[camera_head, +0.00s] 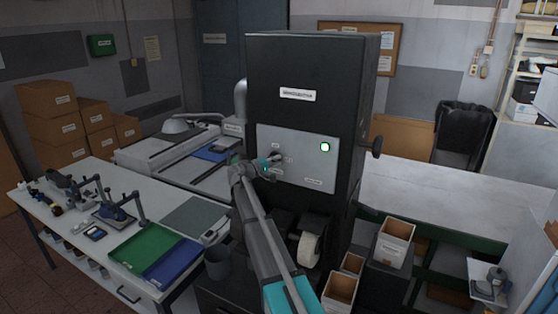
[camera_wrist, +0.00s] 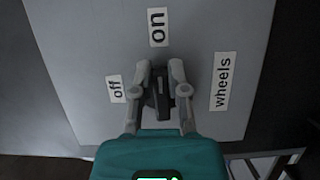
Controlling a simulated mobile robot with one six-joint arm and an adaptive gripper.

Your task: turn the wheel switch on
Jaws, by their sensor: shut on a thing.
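The wheel switch is a dark knob (camera_wrist: 159,92) on a pale grey panel (camera_wrist: 85,45), seen in the wrist view. My gripper (camera_wrist: 160,72) has one finger on each side of the knob and is shut on it. The label "on" (camera_wrist: 157,27) is above the knob, "off" (camera_wrist: 116,89) to its left and "wheels" (camera_wrist: 222,81) to its right. The fingers hide part of the knob, so I cannot tell exactly which label it points at. In the head view my gripper (camera_head: 270,162) is at the left part of the panel (camera_head: 305,172) on a black machine.
A round white-green lamp (camera_head: 324,147) shows on the panel's right. Wooden boxes (camera_head: 394,240) stand right of my arm. A white table (camera_head: 185,218) with trays and tools is at left.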

